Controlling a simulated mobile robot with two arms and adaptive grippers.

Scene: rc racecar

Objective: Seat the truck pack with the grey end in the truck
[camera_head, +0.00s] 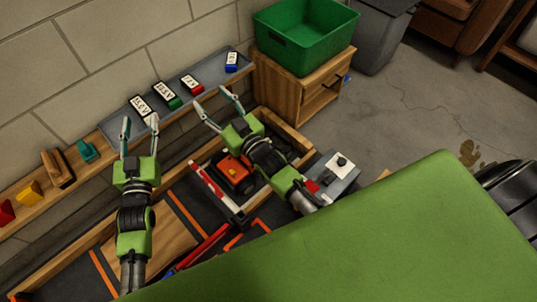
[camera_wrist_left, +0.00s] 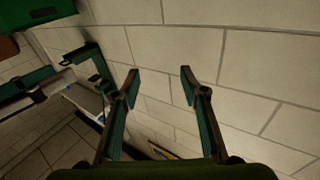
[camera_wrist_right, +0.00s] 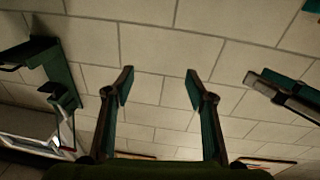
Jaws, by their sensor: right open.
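Several packs with white labels lie on the grey tray (camera_head: 208,76) on the wall shelf: a dark-ended pack (camera_head: 141,104), a green-ended pack (camera_head: 166,94), a red-ended pack (camera_head: 192,84) and a blue-ended pack (camera_head: 231,62). I cannot tell for sure which end is grey. An orange vehicle with dark wheels (camera_head: 234,170), seemingly the truck, stands below, partly hidden by my right arm. My left gripper (camera_head: 140,122) is open and empty, just in front of the dark-ended pack. My right gripper (camera_head: 211,98) is open and empty, in front of the red-ended pack.
A red-and-white barrier (camera_head: 213,188) stands beside the orange vehicle. A grey box with a black knob (camera_head: 339,165) is right of my right arm. A green bin (camera_head: 305,35) sits on a wooden cabinet (camera_head: 294,92). A green surface (camera_head: 400,235) fills the front right.

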